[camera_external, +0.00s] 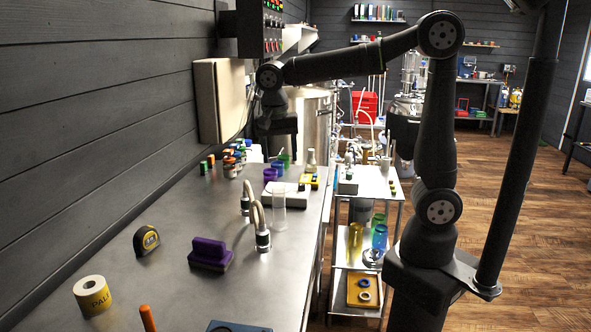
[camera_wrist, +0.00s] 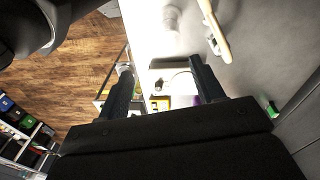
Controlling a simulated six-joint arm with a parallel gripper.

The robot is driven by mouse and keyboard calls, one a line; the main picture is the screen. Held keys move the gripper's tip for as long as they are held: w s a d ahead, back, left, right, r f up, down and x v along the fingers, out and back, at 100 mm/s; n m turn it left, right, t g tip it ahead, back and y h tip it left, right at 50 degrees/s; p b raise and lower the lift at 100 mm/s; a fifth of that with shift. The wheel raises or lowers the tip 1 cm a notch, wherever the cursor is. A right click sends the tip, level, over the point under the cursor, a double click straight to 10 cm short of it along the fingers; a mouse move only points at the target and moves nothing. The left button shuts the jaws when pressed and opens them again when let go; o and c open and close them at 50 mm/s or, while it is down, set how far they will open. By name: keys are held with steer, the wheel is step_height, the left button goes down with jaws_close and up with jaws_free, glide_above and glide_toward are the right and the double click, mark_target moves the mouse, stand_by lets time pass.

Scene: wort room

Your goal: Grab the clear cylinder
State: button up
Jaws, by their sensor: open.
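The clear cylinder (camera_external: 279,210) stands upright on the steel bench, right of the curved metal pipe fitting (camera_external: 261,228). In the wrist view a pale, see-through shape at the top edge looks like the clear cylinder (camera_wrist: 172,18), partly washed out by glare. My gripper (camera_external: 280,148) hangs above the bench, beyond the cylinder and apart from it. In the wrist view the two dark fingers of my gripper (camera_wrist: 165,78) are spread wide, with nothing held between them.
A purple block (camera_external: 210,253), a tape measure (camera_external: 146,240) and a tape roll (camera_external: 92,296) lie on the near bench. Small capped bottles (camera_external: 232,163) stand along the wall. Purple cups (camera_external: 270,175) stand behind the cylinder.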

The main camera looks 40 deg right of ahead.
steer(key=s+f+n+t+h, duration=0.2)
steer(key=s+f+n+h, duration=0.3)
steer(key=f+n, duration=0.4)
steer(key=n+t+y, duration=0.2)
steer(key=n+t, duration=1.4)
steer(key=n, duration=1.5)
glide_toward(280, 196)
steer(key=shift+n, duration=0.3)
steer(key=x, duration=0.8)
steer(key=shift+w, duration=0.1)
steer(key=shift+x, duration=2.6)
steer(key=shift+d+r, duration=0.15)
steer(key=shift+r, duration=0.05)
steer(key=shift+c, duration=0.4)
